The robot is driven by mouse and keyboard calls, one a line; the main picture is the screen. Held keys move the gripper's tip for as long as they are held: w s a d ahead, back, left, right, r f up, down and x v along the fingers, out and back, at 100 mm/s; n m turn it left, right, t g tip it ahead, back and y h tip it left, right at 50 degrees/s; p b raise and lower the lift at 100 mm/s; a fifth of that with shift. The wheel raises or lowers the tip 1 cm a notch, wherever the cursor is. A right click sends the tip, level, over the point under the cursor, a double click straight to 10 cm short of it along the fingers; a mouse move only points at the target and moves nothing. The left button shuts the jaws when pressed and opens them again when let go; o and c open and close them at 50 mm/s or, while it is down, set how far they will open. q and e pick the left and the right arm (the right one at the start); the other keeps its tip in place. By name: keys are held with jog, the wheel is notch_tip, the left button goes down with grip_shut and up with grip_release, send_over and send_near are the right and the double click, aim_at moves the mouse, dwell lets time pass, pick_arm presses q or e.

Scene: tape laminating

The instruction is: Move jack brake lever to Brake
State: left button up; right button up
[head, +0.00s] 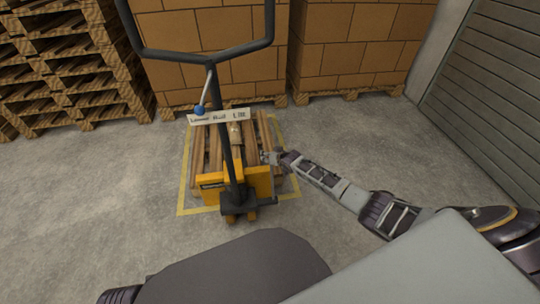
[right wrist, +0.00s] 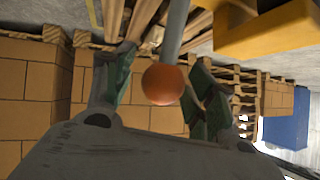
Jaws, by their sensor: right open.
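The yellow and dark grey pallet jack (head: 236,185) stands at the front of a wooden pallet. In the right wrist view, an orange ball knob (right wrist: 164,85) sits on the end of a grey rod (right wrist: 175,30); this looks like the brake lever. My right gripper (head: 268,157) is beside the jack's right side. In the right wrist view its green-padded fingers (right wrist: 163,92) are apart, with the knob between them and no clear grip on it. I cannot make out the knob in the head view. My left gripper is not in view.
The jack's tall handle (head: 214,75) rises on the left, with a blue-knobbed lever (head: 200,110) and a "Lower Roll Lift" plate (head: 219,117). Stacked cartons (head: 330,45) and pallets (head: 65,70) line the back. The concrete floor (head: 370,140) at right is clear.

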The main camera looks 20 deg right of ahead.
jog(key=shift+s, duration=0.15)
jog(key=shift+s+r, duration=0.2)
jog(key=shift+s, duration=0.25)
jog(key=v, duration=1)
jog(key=shift+s+r, duration=0.15)
jog(key=shift+r, duration=0.3)
jog(key=shift+d+f, duration=0.1)
dwell(0.8)
